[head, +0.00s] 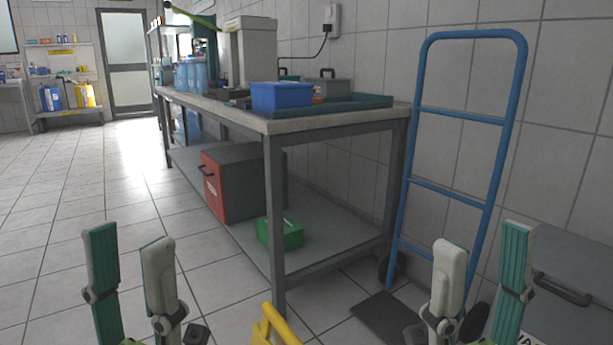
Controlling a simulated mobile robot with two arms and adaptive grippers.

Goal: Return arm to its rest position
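My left gripper (128,238) stands at the lower left of the head view, fingers pointing up. Its teal finger and pale finger are apart with nothing between them. My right gripper (484,236) stands at the lower right, also fingers up, apart and empty. It appears in front of the lower part of the blue hand truck. Both arms are mostly hidden below the picture's lower edge. Neither gripper visibly touches anything.
A workbench (340,118) carries a blue bin (282,97); its lower shelf holds a red-fronted grey box (240,180) and a green box (290,236). A blue hand truck (413,130) leans on the wall. A yellow object (275,325) shows below. Open floor (90,190) lies left.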

